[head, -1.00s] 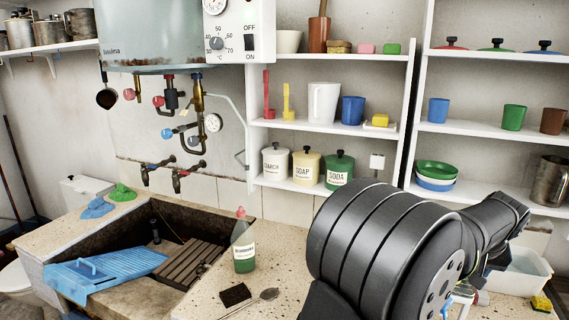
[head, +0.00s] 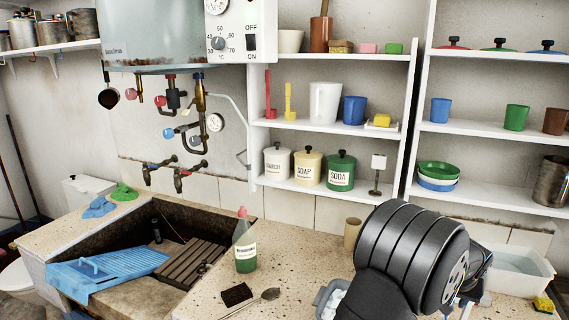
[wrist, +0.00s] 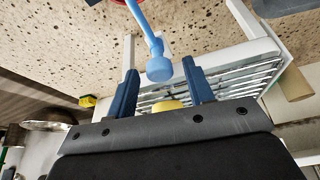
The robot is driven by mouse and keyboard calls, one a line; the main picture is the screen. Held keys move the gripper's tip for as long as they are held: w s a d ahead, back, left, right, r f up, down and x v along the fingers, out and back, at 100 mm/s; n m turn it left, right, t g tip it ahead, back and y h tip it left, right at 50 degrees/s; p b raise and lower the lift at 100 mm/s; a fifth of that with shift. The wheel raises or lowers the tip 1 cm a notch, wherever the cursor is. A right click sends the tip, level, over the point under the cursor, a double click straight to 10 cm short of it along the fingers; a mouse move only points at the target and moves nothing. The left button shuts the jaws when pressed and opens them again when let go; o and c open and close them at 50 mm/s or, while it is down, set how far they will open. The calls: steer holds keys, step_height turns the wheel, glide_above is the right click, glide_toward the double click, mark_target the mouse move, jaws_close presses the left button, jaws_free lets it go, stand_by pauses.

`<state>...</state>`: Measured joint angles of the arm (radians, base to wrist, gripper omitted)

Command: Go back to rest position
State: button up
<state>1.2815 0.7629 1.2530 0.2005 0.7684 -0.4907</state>
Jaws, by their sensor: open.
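My gripper (wrist: 160,68) shows in the wrist view with its two dark blue fingers spread apart. A light blue rod with a round knob end (wrist: 159,68) shows in the gap between the fingertips; I see no finger closed on it. A white wire rack (wrist: 250,50) lies behind the fingers, and a yellow thing (wrist: 168,105) shows partly above the gripper body. In the head view my arm is folded at the lower right, and it hides the gripper there.
On the speckled counter stand a green bottle (head: 245,250), a dark sponge (head: 236,294), a spoon (head: 266,295), a tan cup (head: 352,233) and a grey tub (head: 325,302) close beside my arm. A white basin (head: 518,270) is at the right. Shelves (head: 330,125) rise behind.

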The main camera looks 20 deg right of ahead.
steer(key=shift+m+h, duration=0.3)
steer(key=shift+m, duration=0.3)
steer(key=w+v, duration=0.1)
steer(key=v, duration=1.7)
steer(key=s+d+f+m+h, duration=0.1)
steer(key=s+d+f, duration=0.5)
steer(key=s+f, duration=0.4)
steer(key=shift+s+d+f, duration=0.25)
steer(key=shift+s+f, duration=0.05)
steer(key=shift+s, duration=0.8)
steer(key=shift+o, duration=0.2)
